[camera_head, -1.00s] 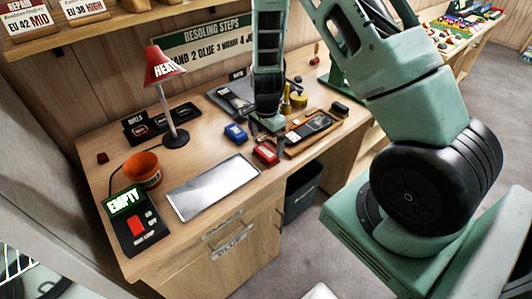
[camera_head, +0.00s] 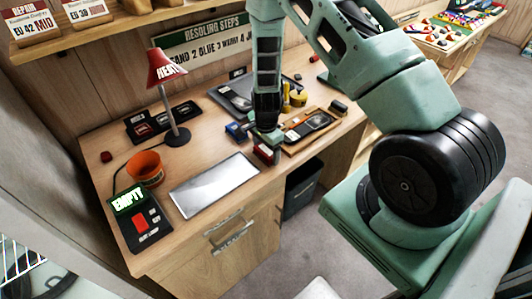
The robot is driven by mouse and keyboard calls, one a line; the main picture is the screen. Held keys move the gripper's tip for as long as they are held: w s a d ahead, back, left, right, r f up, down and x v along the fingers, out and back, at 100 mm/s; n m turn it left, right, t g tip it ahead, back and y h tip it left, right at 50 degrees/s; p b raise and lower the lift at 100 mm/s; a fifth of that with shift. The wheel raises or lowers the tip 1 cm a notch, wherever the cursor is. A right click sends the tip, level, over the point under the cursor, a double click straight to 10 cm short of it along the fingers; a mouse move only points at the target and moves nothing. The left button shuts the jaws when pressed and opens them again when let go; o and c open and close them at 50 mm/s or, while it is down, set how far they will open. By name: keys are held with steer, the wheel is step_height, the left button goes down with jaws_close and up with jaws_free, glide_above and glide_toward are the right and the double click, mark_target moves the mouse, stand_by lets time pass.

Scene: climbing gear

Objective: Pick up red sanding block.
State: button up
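The red sanding block (camera_head: 265,155) lies on the wooden workbench (camera_head: 215,152), near its front edge and left of a wooden tray (camera_head: 305,143). My gripper (camera_head: 266,144) points down right over the red block and hides its upper part. The fingers are small and dark here, so I cannot tell whether they are open or touching the block. A blue block (camera_head: 234,132) lies just left of my gripper, partly covered.
Yellow containers (camera_head: 297,98) stand behind my gripper. A dark bin (camera_head: 300,193) is below the bench.

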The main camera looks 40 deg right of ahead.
mark_target(266, 150)
steer(key=c, duration=0.4)
steer(key=shift+o, duration=0.2)
steer(key=shift+r, duration=0.1)
step_height(266, 150, up, 10)
steer(key=b, duration=0.2)
steer(key=shift+b, duration=0.35)
steer(key=shift+o, duration=0.9)
